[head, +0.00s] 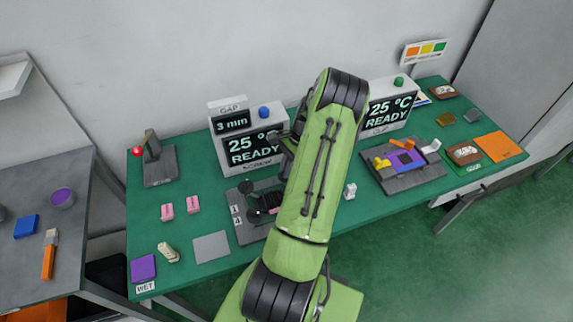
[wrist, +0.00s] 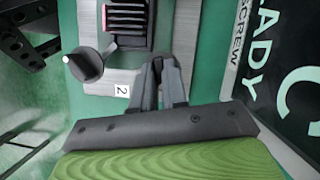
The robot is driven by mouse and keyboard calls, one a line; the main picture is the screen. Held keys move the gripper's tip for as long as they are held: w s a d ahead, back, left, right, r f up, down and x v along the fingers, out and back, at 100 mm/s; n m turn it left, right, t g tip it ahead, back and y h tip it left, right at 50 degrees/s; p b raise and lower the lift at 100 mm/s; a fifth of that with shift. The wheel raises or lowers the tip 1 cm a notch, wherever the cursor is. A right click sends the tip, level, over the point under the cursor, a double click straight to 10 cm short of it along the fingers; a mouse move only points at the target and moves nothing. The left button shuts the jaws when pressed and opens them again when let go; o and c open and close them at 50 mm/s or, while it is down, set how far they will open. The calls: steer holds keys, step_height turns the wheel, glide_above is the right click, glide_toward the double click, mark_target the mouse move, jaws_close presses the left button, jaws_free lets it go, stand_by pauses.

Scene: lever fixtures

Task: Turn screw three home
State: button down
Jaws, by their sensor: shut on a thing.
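The fixture (head: 247,233) is a grey plate with a dark finned block (head: 268,200), partly hidden behind my arm. Labels 1 and 4 show on its left edge, with dark round screw knobs (head: 255,217) near them. In the wrist view the fins (wrist: 126,18) are at the top and label 2 (wrist: 121,90) is on the plate. A dark screw knob with a white tip (wrist: 88,64) stands left of that label, apart from my gripper. My gripper (wrist: 160,66) is shut just right of label 2, on what appears to be screw two, mostly hidden by the fingers. Label 3 is not visible.
A display reading 25 °C READY (head: 253,148) stands behind the fixture, close to my gripper's side. Pink blocks (head: 193,204) and a grey square (head: 211,247) lie left of it. A small white piece (head: 350,191) and another grey fixture (head: 412,180) are to the right.

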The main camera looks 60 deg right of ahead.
steer(key=m+h+p, duration=0.1)
steer(key=m, duration=0.2)
steer(key=m+t+h+p, duration=0.1)
steer(key=m, duration=0.2)
steer(key=shift+s+a+r+t+p, duration=0.1)
steer(key=shift+s+r+t+p, duration=0.05)
steer(key=shift+t+p, duration=0.15)
steer(key=m+h, duration=0.1)
steer(key=m, duration=0.2)
steer(key=m+h+p, duration=0.1)
steer(key=m, duration=0.1)
steer(key=shift+a+m+t, duration=0.15)
steer(key=shift+m+t, duration=0.15)
steer(key=shift+m, duration=0.1)
steer(key=c, duration=1.2)
jaws_free()
steer(key=shift+o, duration=0.2)
steer(key=p+v, duration=0.1)
steer(key=v, duration=1.4)
steer(key=shift+r+p, duration=0.25)
steer(key=shift+p, duration=0.05)
